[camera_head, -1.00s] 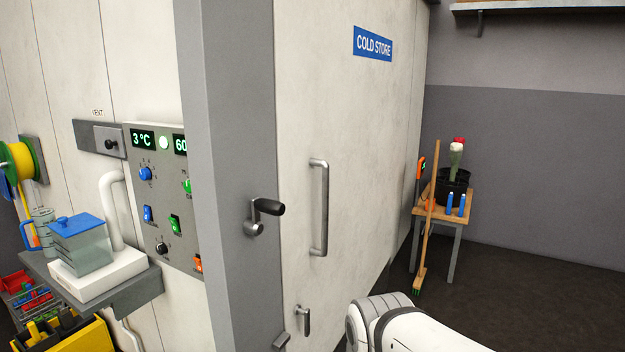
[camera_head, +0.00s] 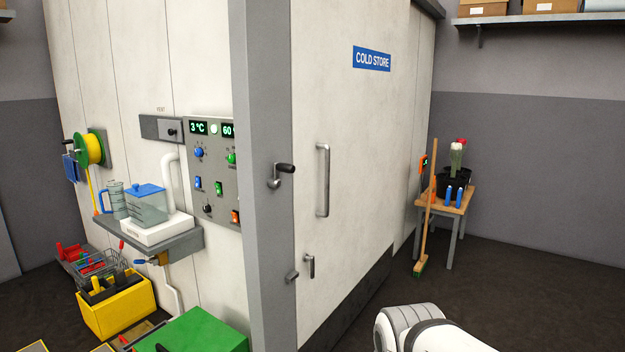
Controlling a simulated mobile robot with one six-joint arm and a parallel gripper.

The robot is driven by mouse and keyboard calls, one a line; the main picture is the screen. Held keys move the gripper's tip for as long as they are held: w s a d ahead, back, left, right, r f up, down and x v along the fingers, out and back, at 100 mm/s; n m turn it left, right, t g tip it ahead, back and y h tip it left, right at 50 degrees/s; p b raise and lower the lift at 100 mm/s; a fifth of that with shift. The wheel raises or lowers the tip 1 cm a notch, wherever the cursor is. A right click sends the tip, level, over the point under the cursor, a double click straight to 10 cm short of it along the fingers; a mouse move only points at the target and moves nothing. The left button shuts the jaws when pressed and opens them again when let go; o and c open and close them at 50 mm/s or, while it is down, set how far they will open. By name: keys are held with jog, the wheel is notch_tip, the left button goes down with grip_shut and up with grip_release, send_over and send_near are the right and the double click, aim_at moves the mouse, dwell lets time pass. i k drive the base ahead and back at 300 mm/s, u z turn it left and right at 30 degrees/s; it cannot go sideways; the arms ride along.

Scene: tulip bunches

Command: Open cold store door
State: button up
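The cold store door (camera_head: 345,100) is a pale panel with a blue COLD STORE sign (camera_head: 371,59). It looks shut against the grey frame post (camera_head: 264,170). A long vertical metal pull handle (camera_head: 323,180) is fixed on the door. A lever latch with a black grip (camera_head: 281,175) sits at the door's left edge, by the post. A smaller metal latch (camera_head: 309,266) is lower down. Part of my white and grey arm shows at the bottom right, apart from the door. My gripper is out of view.
Left of the post are a control panel (camera_head: 214,170) and a shelf (camera_head: 150,240) with a blue-lidded container (camera_head: 147,205). A yellow crate (camera_head: 118,305) and a green box (camera_head: 195,333) stand below. A broom (camera_head: 428,220) leans by a small wooden table (camera_head: 452,205). Dark floor at right is clear.

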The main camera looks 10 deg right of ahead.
aim_at(349, 59)
jog(key=z, duration=0.8)
jog(key=i, duration=2)
jog(key=u, duration=0.7)
